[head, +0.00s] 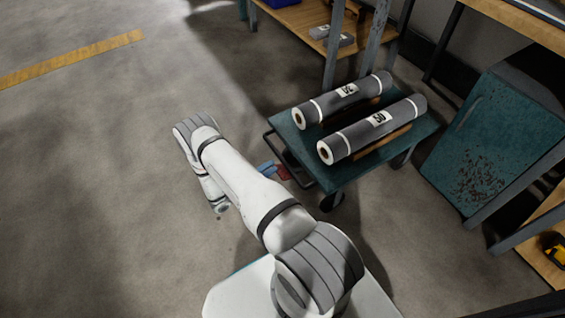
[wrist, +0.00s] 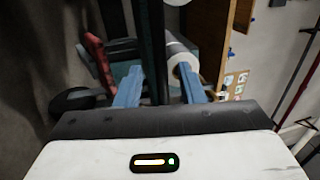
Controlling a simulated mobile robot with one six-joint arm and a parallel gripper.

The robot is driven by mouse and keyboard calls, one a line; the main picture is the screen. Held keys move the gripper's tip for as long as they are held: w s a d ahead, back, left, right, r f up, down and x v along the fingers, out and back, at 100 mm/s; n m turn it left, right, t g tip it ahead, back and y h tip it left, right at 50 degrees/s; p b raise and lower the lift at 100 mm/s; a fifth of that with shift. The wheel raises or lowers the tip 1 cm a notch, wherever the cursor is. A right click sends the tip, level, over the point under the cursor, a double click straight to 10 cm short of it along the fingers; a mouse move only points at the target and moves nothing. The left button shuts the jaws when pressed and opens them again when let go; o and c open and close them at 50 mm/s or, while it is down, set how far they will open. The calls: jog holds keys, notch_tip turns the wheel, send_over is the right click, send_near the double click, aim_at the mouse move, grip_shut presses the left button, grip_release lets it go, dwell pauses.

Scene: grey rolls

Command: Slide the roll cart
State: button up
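The roll cart (head: 345,178) has a teal top and stands right of my arm in the head view. Two grey rolls, one marked 52 (head: 347,91) and one marked 50 (head: 378,119), lie side by side on it. A dark handle (head: 267,146) sticks out from its left side. My gripper (head: 268,169) is beside that handle. In the wrist view my gripper (wrist: 157,88) has its blue fingers spread, with a dark upright bar (wrist: 152,45) showing between them. I cannot tell whether they touch it. A white roll end (wrist: 183,62) shows behind.
A red part (head: 284,173) shows by the cart's left side. A teal cabinet (head: 490,140) stands right of the cart. A shelf (head: 305,25) with wooden boards is behind it. The floor on the left is clear, with a yellow stripe (head: 75,58).

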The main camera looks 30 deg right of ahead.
aim_at(283, 159)
jog(key=d, duration=0.3)
jog(key=d+r+b, duration=0.1)
jog(key=d, duration=0.1)
jog(key=shift+d, duration=0.4)
jog(key=shift+r, duration=0.1)
jog(key=shift+c, duration=0.5)
grip_shut()
